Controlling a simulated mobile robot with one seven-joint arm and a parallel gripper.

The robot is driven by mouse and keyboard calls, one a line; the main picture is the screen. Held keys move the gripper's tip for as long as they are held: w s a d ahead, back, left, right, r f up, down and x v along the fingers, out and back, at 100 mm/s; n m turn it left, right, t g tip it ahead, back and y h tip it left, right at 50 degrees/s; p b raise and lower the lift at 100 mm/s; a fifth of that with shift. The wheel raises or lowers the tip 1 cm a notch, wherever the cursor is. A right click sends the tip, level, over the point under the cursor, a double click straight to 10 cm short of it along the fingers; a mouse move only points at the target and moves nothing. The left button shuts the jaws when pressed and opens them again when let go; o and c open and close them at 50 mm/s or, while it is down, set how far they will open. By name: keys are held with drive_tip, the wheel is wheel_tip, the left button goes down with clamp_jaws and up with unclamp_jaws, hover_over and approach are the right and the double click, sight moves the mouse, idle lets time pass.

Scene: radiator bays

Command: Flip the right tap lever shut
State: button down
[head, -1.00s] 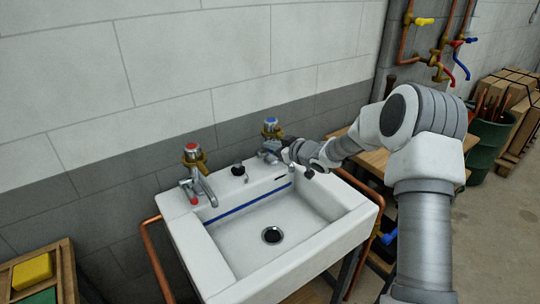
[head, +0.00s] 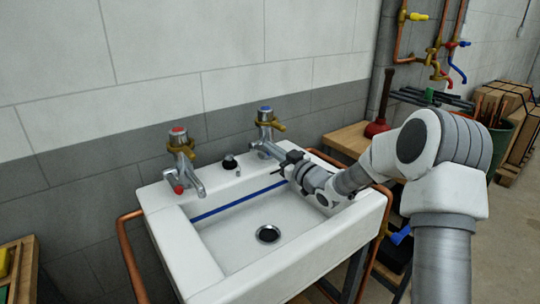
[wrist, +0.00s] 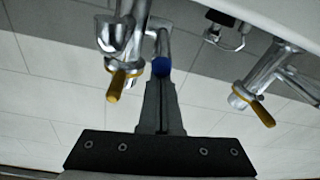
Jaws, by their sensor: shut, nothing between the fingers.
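My gripper (head: 280,167) is shut and empty, just in front of and to the right of this tap, and hides the lever in the head view. It also shows in the wrist view (wrist: 160,82).
The left tap (head: 182,160) has a red cap and red lever tip. A black plug (head: 230,162) sits between the taps. A red plunger (head: 377,128) stands on a wooden bench to the right. Copper pipe (head: 132,262) runs beside the sink.

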drive_tip(key=shift+s+d+f+b, duration=0.1)
drive_tip(key=shift+s+f+b, duration=0.15)
drive_tip(key=shift+f+b, duration=0.8)
drive_tip(key=shift+f, duration=0.25)
drive_tip(key=s+d+r+p, duration=0.4)
drive_tip(key=d+r+p, duration=0.1)
drive_tip(key=d+r, duration=0.5)
drive_tip(key=shift+s+d+r, duration=0.2)
drive_tip(key=shift+d+r, duration=0.2)
drive_tip(key=shift+r, duration=0.5)
